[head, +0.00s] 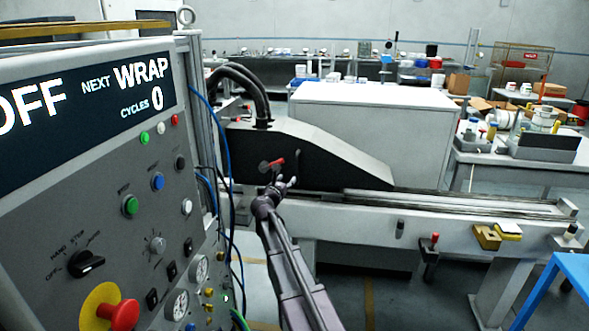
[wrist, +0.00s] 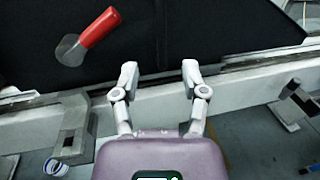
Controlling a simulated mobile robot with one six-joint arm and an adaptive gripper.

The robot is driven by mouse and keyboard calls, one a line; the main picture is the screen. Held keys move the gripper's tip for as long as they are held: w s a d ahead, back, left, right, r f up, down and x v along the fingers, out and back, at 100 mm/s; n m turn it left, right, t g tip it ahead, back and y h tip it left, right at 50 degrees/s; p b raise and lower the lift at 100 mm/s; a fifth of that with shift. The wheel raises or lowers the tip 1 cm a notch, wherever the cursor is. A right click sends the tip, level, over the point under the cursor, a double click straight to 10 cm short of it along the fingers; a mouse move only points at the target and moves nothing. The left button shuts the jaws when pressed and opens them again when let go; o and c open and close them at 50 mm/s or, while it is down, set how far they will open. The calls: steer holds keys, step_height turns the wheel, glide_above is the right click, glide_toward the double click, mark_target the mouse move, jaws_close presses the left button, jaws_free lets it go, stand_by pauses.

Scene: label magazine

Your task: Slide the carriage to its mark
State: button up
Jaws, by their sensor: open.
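A large dark housing with a sloped right end (head: 335,158), which looks like the carriage, sits over the left part of a long rail (head: 450,204). A red handle (head: 276,161) on a pale round plate is on its front face. The handle also shows in the wrist view (wrist: 98,27), tilted, at the upper left. A dark upright bar also shows on that face in the wrist view (wrist: 160,38). My gripper (head: 286,184) is in front of the housing, below and right of the handle. Its fingers are apart and empty in the wrist view (wrist: 159,75). I cannot make out a mark.
A control panel (head: 100,190) reading OFF, NEXT WRAP, CYCLES 0 fills the left. A red-topped clamp (head: 431,250) and a yellow block (head: 487,237) are on the bed's front. A blue table (head: 565,270) stands at lower right. The rail right of the housing looks clear.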

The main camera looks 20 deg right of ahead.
mark_target(296, 168)
steer(key=x, duration=1)
steer(key=shift+w+d, duration=0.2)
steer(key=shift+d, duration=0.1)
jaws_close()
steer(key=shift+a, duration=0.4)
steer(key=shift+d, duration=0.2)
